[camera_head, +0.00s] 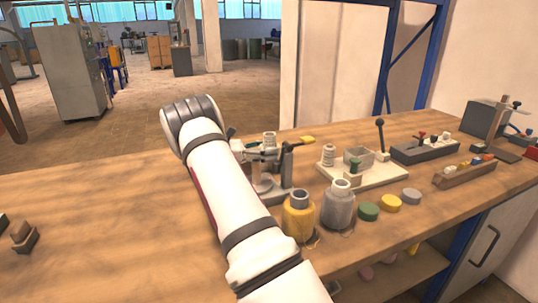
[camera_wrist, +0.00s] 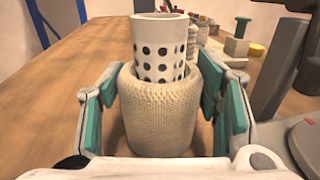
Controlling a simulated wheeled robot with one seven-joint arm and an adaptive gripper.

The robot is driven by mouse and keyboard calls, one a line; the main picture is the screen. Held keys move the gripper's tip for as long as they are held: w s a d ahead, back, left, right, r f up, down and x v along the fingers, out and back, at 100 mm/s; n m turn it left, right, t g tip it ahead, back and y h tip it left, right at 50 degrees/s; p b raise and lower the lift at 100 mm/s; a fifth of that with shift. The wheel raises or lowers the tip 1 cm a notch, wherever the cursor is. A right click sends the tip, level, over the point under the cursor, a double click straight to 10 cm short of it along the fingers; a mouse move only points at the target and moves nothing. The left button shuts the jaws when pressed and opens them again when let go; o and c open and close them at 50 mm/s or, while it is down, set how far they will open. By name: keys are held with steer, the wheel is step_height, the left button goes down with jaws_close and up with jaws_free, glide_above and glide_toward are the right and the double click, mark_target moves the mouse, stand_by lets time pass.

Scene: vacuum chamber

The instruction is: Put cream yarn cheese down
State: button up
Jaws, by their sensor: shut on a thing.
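The cream yarn cheese (camera_wrist: 158,115) is upright between the teal pads of my gripper (camera_wrist: 160,90) in the wrist view. It is a thick ribbed roll of cream yarn on a white tube (camera_wrist: 160,48) with dark holes. My gripper is shut on it from both sides. Its lower end is partly hidden, and I cannot tell whether it touches the wooden bench. In the head view my arm hides most of my gripper. A pale spool-like thing (camera_head: 269,139) shows beside it, perhaps the same cheese.
A grey stand (camera_head: 287,168) with a round plate is close by my gripper, at the right in the wrist view (camera_wrist: 285,75). Yellow (camera_head: 298,220) and grey (camera_head: 338,208) jars stand nearer. The bench's left part (camera_head: 110,195) is mostly clear.

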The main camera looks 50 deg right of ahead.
steer(key=shift+r, duration=0.1)
steer(key=shift+r, duration=1.5)
steer(key=shift+w+a+r, duration=0.15)
steer(key=shift+w+a, duration=0.05)
steer(key=b, duration=0.1)
glide_toward(266, 139)
steer(key=w+d+v, duration=0.1)
steer(key=v, duration=0.6)
steer(key=shift+f, duration=0.25)
steer(key=shift+a, duration=0.1)
